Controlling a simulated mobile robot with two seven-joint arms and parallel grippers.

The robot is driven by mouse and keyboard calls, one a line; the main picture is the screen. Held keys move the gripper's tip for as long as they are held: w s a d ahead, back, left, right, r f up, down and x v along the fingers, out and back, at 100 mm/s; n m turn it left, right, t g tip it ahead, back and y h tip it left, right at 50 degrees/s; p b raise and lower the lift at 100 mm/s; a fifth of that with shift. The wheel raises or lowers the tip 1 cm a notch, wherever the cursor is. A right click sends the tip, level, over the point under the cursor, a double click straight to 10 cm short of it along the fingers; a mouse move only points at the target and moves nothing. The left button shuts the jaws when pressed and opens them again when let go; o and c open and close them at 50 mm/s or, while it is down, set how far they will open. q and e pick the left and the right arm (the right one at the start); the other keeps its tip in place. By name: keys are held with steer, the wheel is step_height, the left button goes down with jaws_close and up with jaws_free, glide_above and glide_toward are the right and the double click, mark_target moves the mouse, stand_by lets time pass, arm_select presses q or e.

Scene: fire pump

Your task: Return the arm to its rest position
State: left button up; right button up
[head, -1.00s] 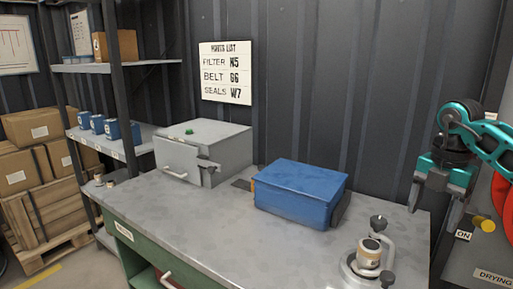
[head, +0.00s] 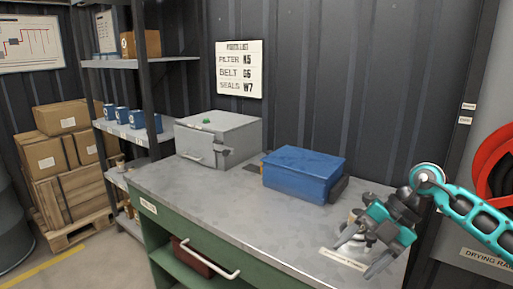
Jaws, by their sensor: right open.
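My right gripper (head: 364,254) is at the right end of the workbench, on a teal arm that comes in from the right. Its two grey fingers point down and left, spread apart with nothing between them. The gripper hides most of the metal clamp-like fixture that stands at that end of the bench. My left gripper is not in view.
The metal workbench (head: 225,205) carries a grey lidded box (head: 230,135) and a closed blue box (head: 300,172). Shelving stands left, with cardboard boxes (head: 45,156) on a pallet beyond. The bench's front middle is clear.

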steer(key=s+a+m+t+y, duration=0.1)
steer(key=s+a+t+y, duration=0.25)
steer(key=a+y, duration=0.95)
step_height(320, 180, down, 10)
steer(key=s+d+m+t+h, duration=0.1)
steer(key=m+t+h, duration=0.5)
steer(key=m, duration=0.3)
steer(key=s+d+m+t+h, duration=0.2)
steer(key=m+t+h, duration=0.45)
steer(key=m, duration=0.35)
steer(key=s+d+f+m+g+h, duration=0.4)
steer(key=s+f+m+g+h, duration=0.1)
steer(key=s+f, duration=0.7)
steer(key=shift+f+m, duration=0.3)
steer(key=shift+f, duration=0.5)
steer(key=shift+h, duration=0.25)
